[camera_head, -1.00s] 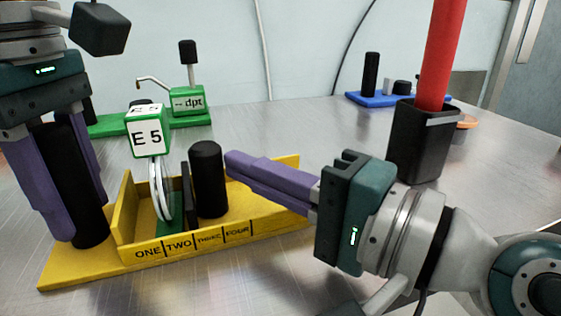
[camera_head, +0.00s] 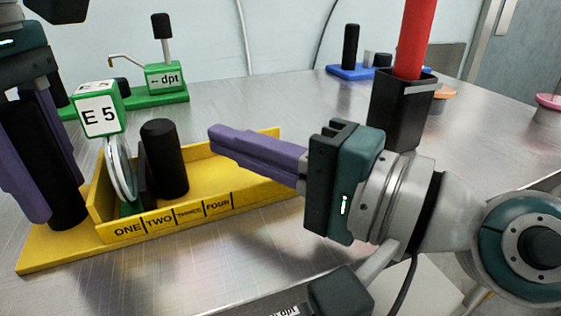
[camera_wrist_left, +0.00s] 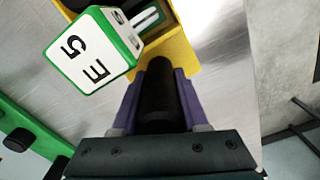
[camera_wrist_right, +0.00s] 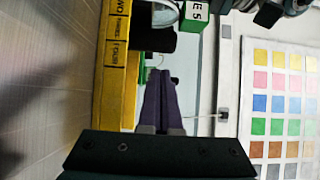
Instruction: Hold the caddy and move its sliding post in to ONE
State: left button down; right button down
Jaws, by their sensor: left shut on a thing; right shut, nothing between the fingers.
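The yellow caddy (camera_head: 235,183) stands on the metal table, its front wall marked ONE, TWO, THREE, FOUR from left to right. My left gripper (camera_head: 57,200) is shut on its upright black handle (camera_head: 62,185) at the left end. The sliding post (camera_head: 165,160) is a black cylinder with a dark plate (camera_head: 145,180) on its left; the plate stands near the ONE–TWO line. A white-and-green E 5 block (camera_head: 100,117) on metal loops stands at ONE, left of the plate and close to it. My right gripper (camera_head: 213,137) is shut and empty, right of the post with a gap between.
A green dpt fixture (camera_head: 165,77) with a spout stands behind the caddy. A black holder (camera_head: 398,115) with a red stick (camera_head: 412,40) stands behind my right arm. A blue base (camera_head: 350,72) with black parts is at the back.

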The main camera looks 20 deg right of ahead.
aim_at(8, 106)
jog(key=v, duration=1.1)
jog(key=shift+w+d, duration=0.3)
jog(key=shift+d, duration=0.1)
pick_arm(q)
jog(key=shift+c, duration=1.7)
grip_release()
pick_arm(e)
jog(key=shift+r, duration=0.1)
pick_arm(q)
jog(key=shift+r+p, duration=2.6)
jog(key=shift+r, duration=1.15)
pick_arm(e)
jog(key=shift+r, duration=2.6)
pick_arm(q)
jog(key=shift+r, duration=0.1)
notch_tip(8, 106, up, 9)
jog(key=p, duration=0.6)
pick_arm(e)
notch_tip(8, 106, up, 6)
jog(key=shift+r, duration=0.2)
